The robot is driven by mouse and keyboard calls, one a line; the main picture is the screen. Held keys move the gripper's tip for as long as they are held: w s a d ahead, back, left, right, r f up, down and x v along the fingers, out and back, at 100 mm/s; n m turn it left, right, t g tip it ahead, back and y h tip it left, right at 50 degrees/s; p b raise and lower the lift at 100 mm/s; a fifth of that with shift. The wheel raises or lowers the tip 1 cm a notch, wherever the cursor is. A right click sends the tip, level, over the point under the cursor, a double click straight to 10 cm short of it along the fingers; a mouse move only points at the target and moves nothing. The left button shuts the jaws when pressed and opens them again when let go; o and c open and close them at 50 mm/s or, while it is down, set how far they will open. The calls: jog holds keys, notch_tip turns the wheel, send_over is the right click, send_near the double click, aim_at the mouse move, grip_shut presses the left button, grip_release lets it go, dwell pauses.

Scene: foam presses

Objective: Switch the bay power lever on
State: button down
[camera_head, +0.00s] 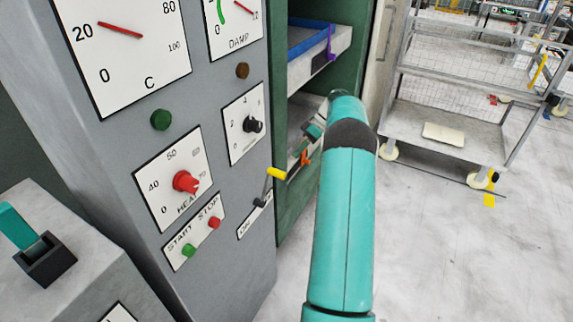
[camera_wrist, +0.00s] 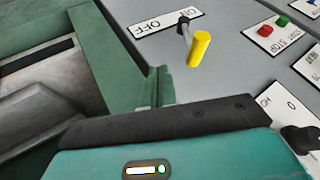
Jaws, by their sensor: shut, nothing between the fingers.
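The bay power lever (camera_head: 276,172) has a yellow handle on a dark stem. It sticks out from a white ON/OFF plate low on the grey panel's right edge. In the wrist view the yellow handle (camera_wrist: 199,48) appears upside down, with the OFF and ON lettering beside its stem. I cannot tell which setting the lever is at. My gripper (camera_head: 307,140) is shut and empty, partly hidden behind my teal arm, near the green frame and up and right of the lever. No contact with the handle shows. Its fingertips are not clear in either view.
The grey panel (camera_head: 228,165) carries gauges, a red heat knob (camera_head: 185,182), a black knob (camera_head: 252,125) and START/STOP buttons. A green press frame (camera_head: 280,100) with shelves stands just right of it. A wire trolley (camera_head: 445,125) stands at the right on open floor.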

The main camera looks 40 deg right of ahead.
aim_at(274, 170)
jog(key=a+f, duration=0.2)
jog(key=a, duration=0.4)
jog(key=shift+s+f, duration=0.15)
jog(key=shift+a, duration=0.15)
jog(key=shift+s+a+r+h, duration=0.15)
jog(key=shift+a+r+h, duration=0.15)
jog(key=shift+r+h, duration=0.1)
jog(key=a+r+h, duration=0.1)
jog(key=a, duration=0.1)
jog(key=s+a+r+n+t+h, duration=0.1)
jog(key=a+h, duration=0.1)
jog(key=s+a+r+h, duration=0.1)
jog(key=a, duration=0.1)
jog(key=shift+s+a+t+h, duration=0.2)
jog(key=shift+a+t+h, duration=0.1)
jog(key=shift+a+h, duration=0.1)
jog(key=s+a+f+n+t+h, duration=0.1)
jog(key=s+a+h, duration=0.1)
jog(key=a+h, duration=0.2)
jog(key=shift+s+a+f+t, duration=0.3)
jog(key=shift+s+a, duration=0.1)
jog(key=shift+a, duration=1.45)
